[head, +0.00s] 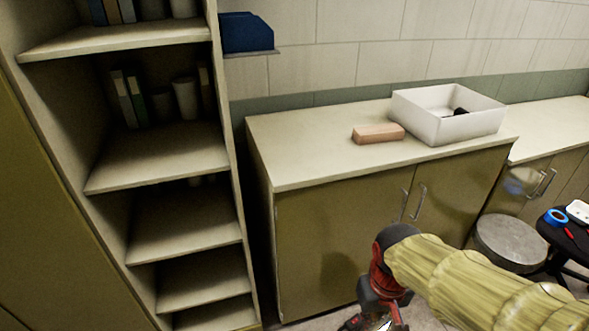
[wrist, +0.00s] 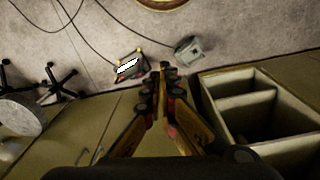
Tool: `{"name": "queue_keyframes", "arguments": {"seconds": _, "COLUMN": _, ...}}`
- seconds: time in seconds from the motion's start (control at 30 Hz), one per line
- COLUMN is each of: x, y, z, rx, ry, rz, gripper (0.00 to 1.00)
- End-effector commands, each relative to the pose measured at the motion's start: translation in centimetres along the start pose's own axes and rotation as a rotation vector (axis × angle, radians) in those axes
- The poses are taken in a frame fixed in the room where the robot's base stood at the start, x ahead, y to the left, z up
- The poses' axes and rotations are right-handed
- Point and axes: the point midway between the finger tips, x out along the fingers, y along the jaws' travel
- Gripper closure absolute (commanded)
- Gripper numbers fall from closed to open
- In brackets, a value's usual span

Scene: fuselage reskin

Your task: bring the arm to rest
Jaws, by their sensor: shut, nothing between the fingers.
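My gripper (head: 384,318) shows at the bottom of the head view, at the end of my arm in its yellowish sleeve. It hangs low in front of the cabinet doors, partly cut off by the frame's lower edge. In the wrist view my gripper (wrist: 162,72) points out over the floor, its fingertips together with nothing between them. It appears clear of the cabinet and the shelves.
A shelf unit (head: 160,160) stands at left. The cabinet (head: 340,245) bears a white bin (head: 435,125) and a pinkish block (head: 378,133). A round stool (head: 510,240) stands at right. Cables and two small devices (wrist: 130,66) (wrist: 188,50) lie on the floor.

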Motion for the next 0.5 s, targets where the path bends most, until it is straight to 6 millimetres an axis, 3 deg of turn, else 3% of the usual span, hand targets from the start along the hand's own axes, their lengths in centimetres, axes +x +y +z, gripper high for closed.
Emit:
{"name": "queue_keyframes", "arguments": {"seconds": 0.2, "x": -3.8, "y": 0.5, "z": 2.5, "rx": 0.057, "ry": 0.181, "rz": -0.016, "gripper": 1.0}}
{"name": "queue_keyframes", "arguments": {"seconds": 0.5, "x": -9.0, "y": 1.7, "z": 3.7, "rx": 0.1, "ry": 0.406, "rz": 0.002, "gripper": 1.0}}
